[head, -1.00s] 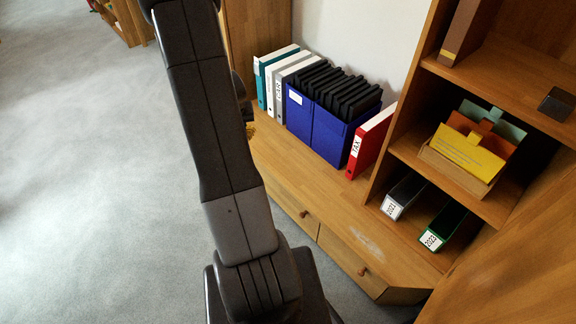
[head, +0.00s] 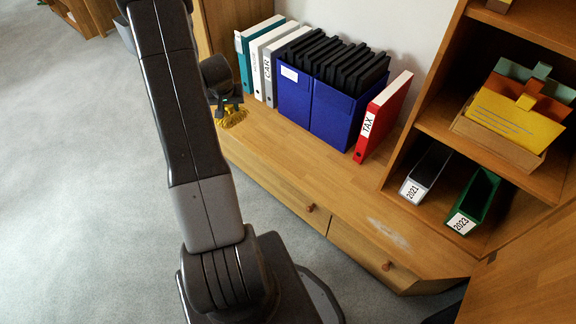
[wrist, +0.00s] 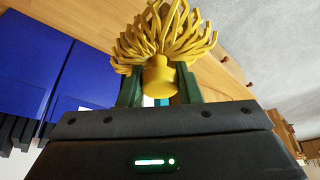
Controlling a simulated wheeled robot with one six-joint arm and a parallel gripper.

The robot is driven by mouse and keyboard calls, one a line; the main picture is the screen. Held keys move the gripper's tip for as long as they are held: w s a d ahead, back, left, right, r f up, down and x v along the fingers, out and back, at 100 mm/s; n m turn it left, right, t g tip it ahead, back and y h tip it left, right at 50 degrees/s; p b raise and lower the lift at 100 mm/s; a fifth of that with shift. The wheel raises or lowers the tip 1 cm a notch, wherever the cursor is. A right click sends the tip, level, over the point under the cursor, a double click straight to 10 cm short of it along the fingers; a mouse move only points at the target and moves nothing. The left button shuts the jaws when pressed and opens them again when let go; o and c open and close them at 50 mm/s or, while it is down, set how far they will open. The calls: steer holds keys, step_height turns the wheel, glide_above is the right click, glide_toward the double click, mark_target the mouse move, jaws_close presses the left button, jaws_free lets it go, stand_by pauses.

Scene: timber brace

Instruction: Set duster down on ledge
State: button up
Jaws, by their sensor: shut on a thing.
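The yellow duster (head: 232,118) shows in the head view just right of my arm, over the far left part of the wooden ledge (head: 290,155). My gripper (head: 229,103) is shut on it. In the wrist view the green fingers of my gripper (wrist: 160,80) stand on either side of the yellow handle of the duster (wrist: 162,42), and its strands fan out beyond them. The wood of the ledge (wrist: 226,72) lies behind the strands. I cannot tell whether the strands touch the ledge. My arm hides part of the ledge's left end.
Upright binders (head: 262,60), blue file boxes (head: 318,105) and a red TAX binder (head: 383,115) line the back of the ledge. A pale smudge (head: 388,233) marks the ledge's front right. The front strip of the ledge is clear. Shelves (head: 450,125) stand at right.

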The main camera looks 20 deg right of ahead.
steer(key=s+d+f+m+g+h+b, duration=0.1)
steer(key=d+f+m+b, duration=0.1)
steer(key=d+f+b, duration=0.65)
steer(key=s+d+f+m+h+b, duration=0.1)
steer(key=s+d+f+m+b, duration=0.3)
steer(key=d+f, duration=0.75)
steer(key=shift+n, duration=0.6)
steer(key=f+b, duration=0.1)
steer(key=f, duration=0.2)
steer(key=w+f+b, duration=0.1)
steer(key=f+b, duration=0.1)
steer(key=f, duration=0.1)
steer(key=w+f+b, duration=0.1)
steer(key=f, duration=0.2)
steer(key=shift+w+d, duration=0.15)
steer(key=shift+w, duration=0.05)
steer(key=shift+b, duration=0.35)
steer(key=shift+f, duration=0.15)
steer(key=o, duration=1)
